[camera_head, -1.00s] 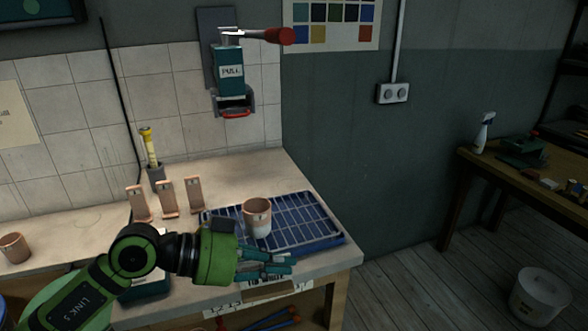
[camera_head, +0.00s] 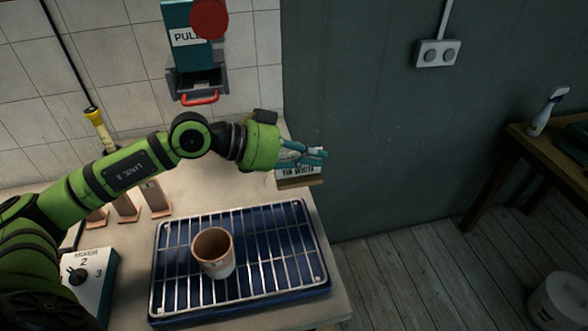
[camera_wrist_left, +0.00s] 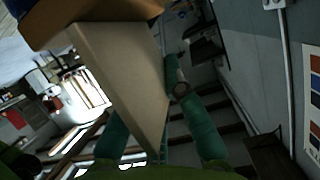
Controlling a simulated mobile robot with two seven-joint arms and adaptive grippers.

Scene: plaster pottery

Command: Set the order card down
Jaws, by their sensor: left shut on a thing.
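The order card (camera_head: 298,172) is a small pale card with dark lettering on a brown base. My left gripper (camera_head: 315,157) is shut on it and holds it in the air, beyond the bench's right edge in the head view, against the dark wall. In the left wrist view the card (camera_wrist_left: 122,70) shows as a broad pale face with its brown base (camera_wrist_left: 105,12) at the top, beside the teal fingers (camera_wrist_left: 185,115). Part of the card is hidden by the fingers in the head view. My right gripper is in neither view.
A terracotta cup (camera_head: 214,252) stands on the blue tray with a metal rack (camera_head: 285,270). Several small brown stands (camera_head: 155,198) are partly behind my left arm. A mixer box (camera_head: 90,280) is at the left. A teal wall dispenser (camera_head: 195,60) hangs above the bench (camera_head: 230,190).

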